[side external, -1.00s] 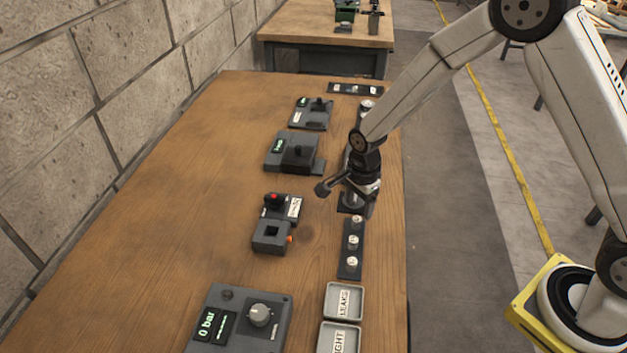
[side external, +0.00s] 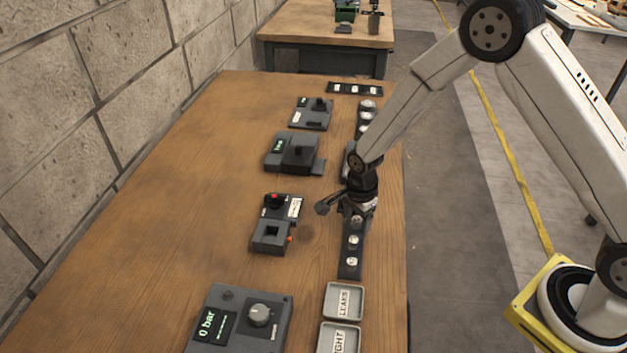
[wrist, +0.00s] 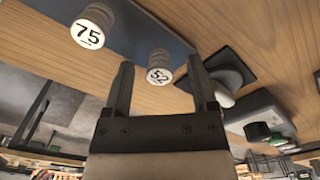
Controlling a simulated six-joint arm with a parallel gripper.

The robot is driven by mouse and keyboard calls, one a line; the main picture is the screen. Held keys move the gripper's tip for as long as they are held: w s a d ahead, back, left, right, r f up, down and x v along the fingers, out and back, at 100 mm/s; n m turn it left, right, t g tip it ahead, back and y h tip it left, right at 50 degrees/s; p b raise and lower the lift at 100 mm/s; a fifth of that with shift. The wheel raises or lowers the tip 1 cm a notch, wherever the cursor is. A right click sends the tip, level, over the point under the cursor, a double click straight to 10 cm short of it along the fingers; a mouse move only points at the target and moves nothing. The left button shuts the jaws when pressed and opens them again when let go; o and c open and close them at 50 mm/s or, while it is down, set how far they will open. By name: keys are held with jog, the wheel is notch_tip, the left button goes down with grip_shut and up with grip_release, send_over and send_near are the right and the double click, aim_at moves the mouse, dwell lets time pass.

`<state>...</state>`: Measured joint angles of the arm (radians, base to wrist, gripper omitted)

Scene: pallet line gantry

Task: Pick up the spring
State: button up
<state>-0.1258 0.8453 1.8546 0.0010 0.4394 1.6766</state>
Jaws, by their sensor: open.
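The small round parts stand upright on a dark strip (side external: 349,264), with pale caps and metallic sides. I cannot make out coils, so I cannot tell for sure which is the spring. In the wrist view one part is marked 52 (wrist: 159,75) and another 75 (wrist: 90,28). My gripper (side external: 357,212) is over the far end of the strip and partly hides the part there. In the wrist view my gripper (wrist: 160,61) is open and empty. The part marked 52 appears between its fingertips; contact is not visible.
A grey fixture with a square hole (side external: 268,238) stands left of the strip. A LEAKS tray (side external: 330,302) and another tray (side external: 322,340) lie nearer, beside a gauge box (side external: 275,340). Devices (side external: 278,150) stand further back. The left tabletop is clear.

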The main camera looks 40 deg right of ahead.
grip_shut()
jog(key=shift+r, duration=0.2)
jog(key=shift+r, duration=0.85)
jog(key=s+d+r, duration=0.1)
jog(key=s+r, duration=1)
jog(key=s, duration=0.3)
jog(key=shift+d, duration=0.2)
